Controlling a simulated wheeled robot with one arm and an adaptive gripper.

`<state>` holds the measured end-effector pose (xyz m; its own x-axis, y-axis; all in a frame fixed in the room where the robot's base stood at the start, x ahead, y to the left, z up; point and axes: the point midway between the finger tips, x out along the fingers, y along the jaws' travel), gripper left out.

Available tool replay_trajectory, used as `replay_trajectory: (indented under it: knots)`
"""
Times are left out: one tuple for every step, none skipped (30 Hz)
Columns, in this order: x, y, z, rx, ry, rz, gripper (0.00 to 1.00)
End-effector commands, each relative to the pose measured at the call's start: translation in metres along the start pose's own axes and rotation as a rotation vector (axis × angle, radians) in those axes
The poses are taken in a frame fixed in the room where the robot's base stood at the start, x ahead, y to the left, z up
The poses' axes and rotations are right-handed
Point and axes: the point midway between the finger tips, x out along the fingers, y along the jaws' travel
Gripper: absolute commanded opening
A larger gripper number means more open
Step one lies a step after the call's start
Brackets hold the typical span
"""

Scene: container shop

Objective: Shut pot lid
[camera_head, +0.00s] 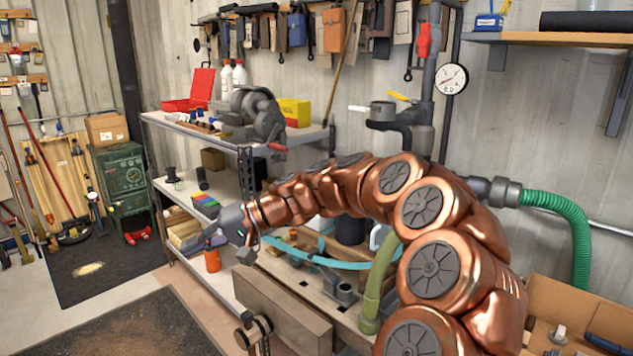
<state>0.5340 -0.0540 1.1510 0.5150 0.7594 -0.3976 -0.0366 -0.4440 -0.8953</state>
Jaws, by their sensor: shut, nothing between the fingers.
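I cannot make out a pot or a pot lid for certain in the head view. My gripper (232,238) is at the end of my copper-coloured arm, left of the workbench (312,290) and in front of the metal shelf. It is shut and holds nothing. A dark cylinder (350,230) on the bench is partly hidden behind my arm, and I cannot tell what it is. A grey round cup-like part (383,110) with a white handle sits among the wall pipes, away from my gripper.
The metal shelf (240,146) carries an open red toolbox (188,104), a grey machine (255,113) and a yellow box (294,112). An orange bottle (212,260) stands on its lower level. A green hose (572,220) and cardboard box (560,300) are at right. The floor at lower left is clear.

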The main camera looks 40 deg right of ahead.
Motion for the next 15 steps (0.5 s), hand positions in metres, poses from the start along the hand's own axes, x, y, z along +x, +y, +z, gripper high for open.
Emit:
replay_trajectory:
  knots:
    - [-0.020, 0.013, -0.031, 0.029, 0.076, -0.041, 0.00]
    - [-0.032, 0.019, -0.046, 0.043, 0.119, -0.067, 0.00]
    - [-0.049, 0.028, -0.066, 0.059, 0.177, -0.097, 0.00]
    - [-0.064, 0.037, -0.082, 0.072, 0.223, -0.117, 0.00]
    - [-0.079, 0.047, -0.096, 0.087, 0.272, -0.137, 0.00]
    - [-0.100, 0.060, -0.114, 0.102, 0.334, -0.161, 0.00]
    - [-0.118, 0.072, -0.126, 0.116, 0.383, -0.179, 0.00]
    - [-0.135, 0.085, -0.137, 0.129, 0.432, -0.192, 0.00]
    - [-0.161, 0.103, -0.151, 0.146, 0.502, -0.209, 0.00]
    - [-0.180, 0.116, -0.160, 0.158, 0.552, -0.221, 0.00]
    - [-0.200, 0.131, -0.167, 0.170, 0.601, -0.230, 0.00]
    - [-0.226, 0.152, -0.175, 0.187, 0.668, -0.240, 0.00]
    - [-0.245, 0.166, -0.179, 0.196, 0.715, -0.244, 0.00]
    - [-0.263, 0.179, -0.182, 0.205, 0.761, -0.248, 0.00]
    - [-0.284, 0.196, -0.184, 0.218, 0.813, -0.253, 0.00]
